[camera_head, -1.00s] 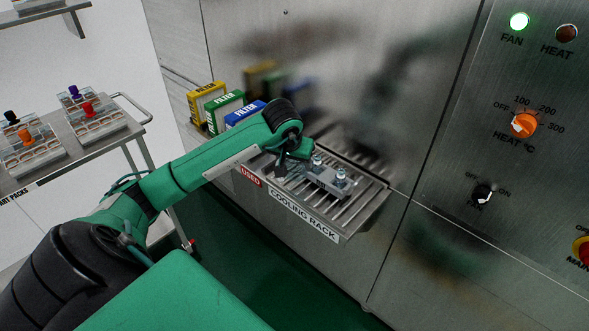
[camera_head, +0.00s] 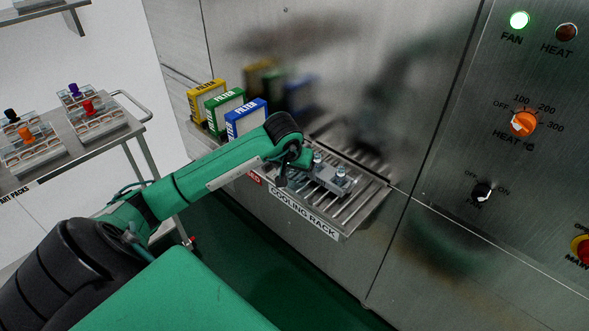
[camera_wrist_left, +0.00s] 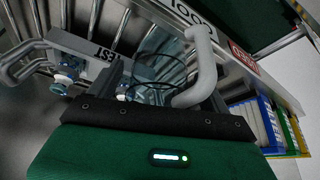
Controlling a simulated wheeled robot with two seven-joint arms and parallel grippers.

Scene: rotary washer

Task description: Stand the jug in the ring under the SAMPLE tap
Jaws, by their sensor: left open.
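My left gripper (camera_head: 283,178) is over the left part of the cooling rack, beside a grey block with two fittings (camera_head: 332,180). In the left wrist view, a grey curved handle (camera_wrist_left: 208,62) stands close in front of the open gripper (camera_wrist_left: 160,88). Faint dark rim lines beside it look like a clear jug (camera_wrist_left: 152,62), but its body is hard to make out. I cannot tell whether the fingers touch it. The block with a TEST label (camera_wrist_left: 98,52) is just left of it. The ring and the SAMPLE tap are not visible. My right gripper is not in view.
The slatted cooling rack (camera_head: 357,211) juts from the steel wall. Yellow, green and blue filter boxes (camera_head: 246,121) stand left of it, near my forearm. A control panel (camera_head: 525,160) is at the right.

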